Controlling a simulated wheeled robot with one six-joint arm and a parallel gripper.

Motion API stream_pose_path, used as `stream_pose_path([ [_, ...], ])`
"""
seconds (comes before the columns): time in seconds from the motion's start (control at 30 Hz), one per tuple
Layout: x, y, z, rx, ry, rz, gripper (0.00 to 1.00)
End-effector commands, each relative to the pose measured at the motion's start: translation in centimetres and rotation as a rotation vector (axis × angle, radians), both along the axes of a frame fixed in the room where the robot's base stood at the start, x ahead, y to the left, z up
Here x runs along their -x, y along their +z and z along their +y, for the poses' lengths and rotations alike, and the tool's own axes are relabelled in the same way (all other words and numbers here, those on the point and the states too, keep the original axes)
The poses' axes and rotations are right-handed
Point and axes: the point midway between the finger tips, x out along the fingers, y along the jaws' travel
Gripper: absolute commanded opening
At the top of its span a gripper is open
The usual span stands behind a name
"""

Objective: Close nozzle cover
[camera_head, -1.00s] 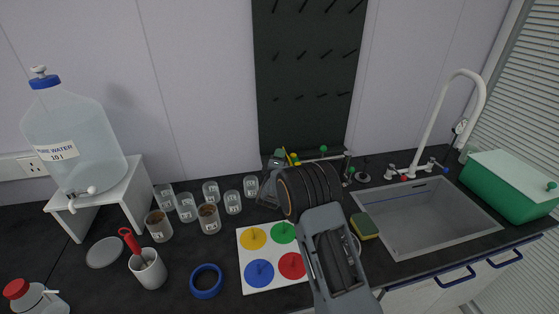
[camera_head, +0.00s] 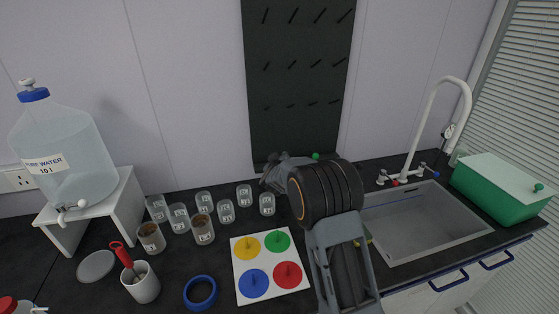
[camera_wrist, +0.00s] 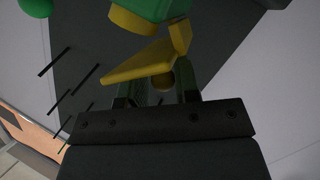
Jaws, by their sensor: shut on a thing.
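In the wrist view a green body (camera_wrist: 155,8) with a yellow round part (camera_wrist: 130,20) sits at the top. A flat yellow piece (camera_wrist: 140,65), seemingly the nozzle cover, slants below it towards my fingers. My gripper (camera_wrist: 158,90) is shut on this yellow piece, though the exact contact is partly hidden. In the head view my gripper (camera_head: 283,170) is at the back of the counter below the dark pegboard, partly behind my arm. The nozzle is hidden there.
Several labelled beakers (camera_head: 226,211) stand left of my arm. A board with coloured discs (camera_head: 240,275) lies in front. A sink (camera_head: 420,225) with a white tap (camera_head: 435,115) and a green box (camera_head: 495,190) are on the right. A water bottle (camera_head: 68,150) stands left.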

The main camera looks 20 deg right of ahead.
Motion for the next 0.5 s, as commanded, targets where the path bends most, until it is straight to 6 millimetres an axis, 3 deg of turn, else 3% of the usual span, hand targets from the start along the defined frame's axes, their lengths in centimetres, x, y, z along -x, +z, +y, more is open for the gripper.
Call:
stream_pose_path([
  [0.03, 0.1, -0.7, 0.1, -0.05, 0.008, 0.017, 0.06],
  [0.5, 0.0, -1.3, -1.6, -0.481, 0.013, 0.011, 0.05],
])
